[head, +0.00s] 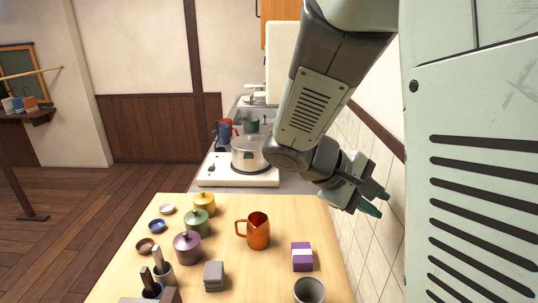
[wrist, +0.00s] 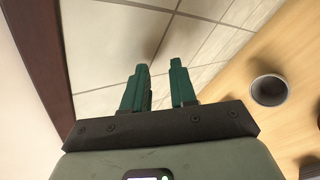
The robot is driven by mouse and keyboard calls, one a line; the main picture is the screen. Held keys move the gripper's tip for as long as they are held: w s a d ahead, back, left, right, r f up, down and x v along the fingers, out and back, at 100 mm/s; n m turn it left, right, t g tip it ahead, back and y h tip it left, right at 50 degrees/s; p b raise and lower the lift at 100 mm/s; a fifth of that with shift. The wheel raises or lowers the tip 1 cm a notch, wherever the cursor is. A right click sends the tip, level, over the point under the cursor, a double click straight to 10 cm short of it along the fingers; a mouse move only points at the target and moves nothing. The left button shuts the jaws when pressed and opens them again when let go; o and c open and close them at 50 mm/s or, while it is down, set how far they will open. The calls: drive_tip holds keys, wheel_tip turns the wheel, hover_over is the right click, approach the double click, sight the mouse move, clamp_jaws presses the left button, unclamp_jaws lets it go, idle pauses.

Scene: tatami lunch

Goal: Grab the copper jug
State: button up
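The copper jug (head: 259,231) stands upright on the light wooden table (head: 232,205), with its handle toward the left. My gripper (head: 376,202) is raised at the right, near the tiled wall, apart from the jug and to its right. In the wrist view my gripper (wrist: 160,85) shows two green fingers with a gap between them and nothing in it. The jug does not show in the wrist view.
Lidded pots in yellow (head: 204,203), green (head: 198,222) and purple (head: 187,246) stand left of the jug. A purple-and-white box (head: 302,257), grey block (head: 214,276) and grey cup (head: 309,291) stand nearer. A steel pot (head: 249,153) sits on the stove behind.

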drive_tip(key=w+a+f+n+t+h, duration=0.2)
drive_tip(key=w+a+f+n+t, duration=1.05)
drive_tip(key=w+n, duration=0.2)
drive_tip(key=n+t+y, duration=0.4)
drive_tip(key=n+y, duration=0.9)
drive_tip(key=y, duration=0.2)
approach(236, 225)
drive_tip(key=shift+s+d+r+g, duration=0.2)
drive_tip(key=shift+s+r+g, duration=0.05)
drive_tip(key=shift+s+r, duration=0.55)
drive_tip(key=shift+w+a+f, duration=0.2)
drive_tip(key=shift+f, duration=0.05)
drive_tip(key=w, duration=0.3)
drive_tip(key=w+a, duration=0.1)
drive_tip(key=w, duration=0.6)
drive_tip(key=shift+a+f, duration=0.15)
drive_tip(key=shift+f, duration=0.05)
clamp_jaws()
